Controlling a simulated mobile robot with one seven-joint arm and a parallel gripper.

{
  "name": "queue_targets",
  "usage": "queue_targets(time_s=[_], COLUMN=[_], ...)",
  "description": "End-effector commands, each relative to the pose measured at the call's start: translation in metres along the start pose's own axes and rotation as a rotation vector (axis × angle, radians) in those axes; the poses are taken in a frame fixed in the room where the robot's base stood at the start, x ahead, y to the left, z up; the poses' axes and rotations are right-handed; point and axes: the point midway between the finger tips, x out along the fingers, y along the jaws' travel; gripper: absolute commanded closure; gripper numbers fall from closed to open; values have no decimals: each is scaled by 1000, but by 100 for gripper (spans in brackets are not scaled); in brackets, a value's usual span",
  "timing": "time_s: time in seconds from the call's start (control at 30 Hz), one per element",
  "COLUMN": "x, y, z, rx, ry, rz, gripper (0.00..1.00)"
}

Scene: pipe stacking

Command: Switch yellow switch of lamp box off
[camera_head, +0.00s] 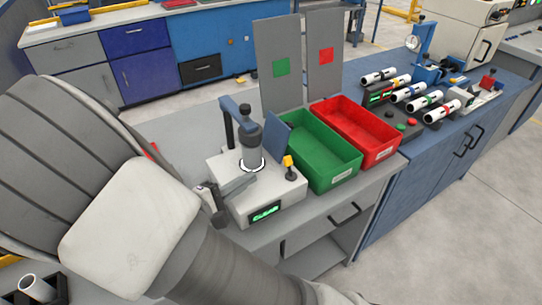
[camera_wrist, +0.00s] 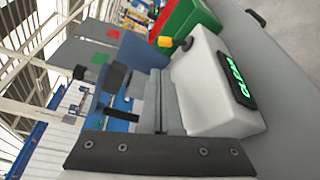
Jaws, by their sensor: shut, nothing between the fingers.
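The white lamp box (camera_head: 285,205) stands on the grey worktop, with a lit green display on its front; it also shows in the wrist view (camera_wrist: 205,95). The yellow switch (camera_head: 288,161) sits on its top at the right, on a dark base, and appears in the wrist view (camera_wrist: 165,41) near the far end of the box. My gripper (camera_head: 252,180) is shut and empty, low over the left part of the box top, left of the switch and apart from it. In the wrist view, its fingers (camera_wrist: 160,78) run alongside the box. Contact with the box cannot be told.
A green bin (camera_head: 335,180) and a red bin (camera_head: 385,153) stand to the right. Several white pipes lie further right. The floor at right is clear.

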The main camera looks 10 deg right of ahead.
Motion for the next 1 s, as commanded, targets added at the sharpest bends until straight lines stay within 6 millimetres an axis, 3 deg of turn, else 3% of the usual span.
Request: queue_targets(time_s=[0.47, 1.0], x=[7, 91], y=[-1, -1], z=[-1, -1], rx=[-2, -1], ry=[1, 1], rz=[4, 4], gripper=[100, 100])
